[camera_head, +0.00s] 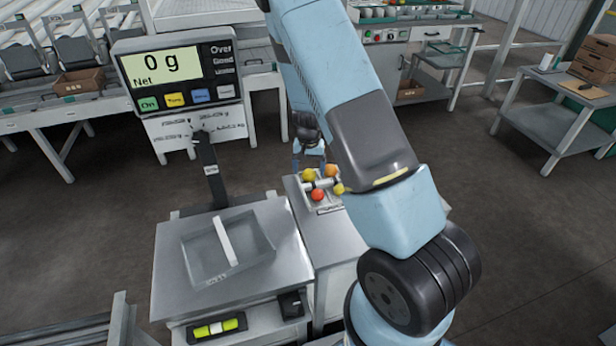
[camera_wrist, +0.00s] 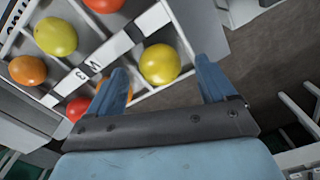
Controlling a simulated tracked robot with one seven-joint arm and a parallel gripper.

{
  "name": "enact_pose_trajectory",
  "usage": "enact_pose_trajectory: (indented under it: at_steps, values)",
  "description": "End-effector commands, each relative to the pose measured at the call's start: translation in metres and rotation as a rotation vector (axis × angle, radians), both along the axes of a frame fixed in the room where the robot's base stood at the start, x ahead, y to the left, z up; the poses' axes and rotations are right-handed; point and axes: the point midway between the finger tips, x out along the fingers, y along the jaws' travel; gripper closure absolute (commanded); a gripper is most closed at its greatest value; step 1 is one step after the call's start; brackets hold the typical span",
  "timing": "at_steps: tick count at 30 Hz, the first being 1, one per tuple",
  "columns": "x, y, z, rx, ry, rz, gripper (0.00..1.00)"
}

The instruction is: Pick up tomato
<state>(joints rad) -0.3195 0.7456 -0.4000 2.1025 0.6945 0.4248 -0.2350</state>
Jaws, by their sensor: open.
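Several tomatoes lie in a divided white tray (camera_wrist: 180,37) in the wrist view. A yellow tomato (camera_wrist: 160,64) sits between the fingertips of my gripper (camera_wrist: 163,82) as seen from above, a little beyond them. A yellow-green tomato (camera_wrist: 56,37), an orange tomato (camera_wrist: 27,70) and a red tomato (camera_wrist: 77,107) lie to the left. Another red one (camera_wrist: 104,4) is cut by the top edge. My gripper is open and empty. In the head view, the yellow tomato (camera_head: 338,188) shows at the tray's right side, and my arm partly hides the tray.
A scale with a metal pan (camera_head: 268,248) stands left of the tray. Its display (camera_head: 160,64) reads 0 g. A conveyor (camera_head: 60,115) runs behind at left. A side table (camera_head: 560,130) with boxes stands at right. The floor between is clear.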

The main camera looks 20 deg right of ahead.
Motion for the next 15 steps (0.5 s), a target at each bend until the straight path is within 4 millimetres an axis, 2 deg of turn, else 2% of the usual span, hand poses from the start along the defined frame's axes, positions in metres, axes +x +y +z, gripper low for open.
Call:
enact_pose_trajectory:
  at_steps: [3,6,14,15]
  values:
    - [0.0,0.0,-0.014,0.0,0.001,-0.001,0.16]
    - [0.0,0.0,-0.02,0.0,0.001,-0.001,0.16]
    - [0.0,0.0,-0.022,0.0,0.0,0.0,0.16]
    - [0.0,0.0,-0.022,0.0,0.0,0.0,0.2]
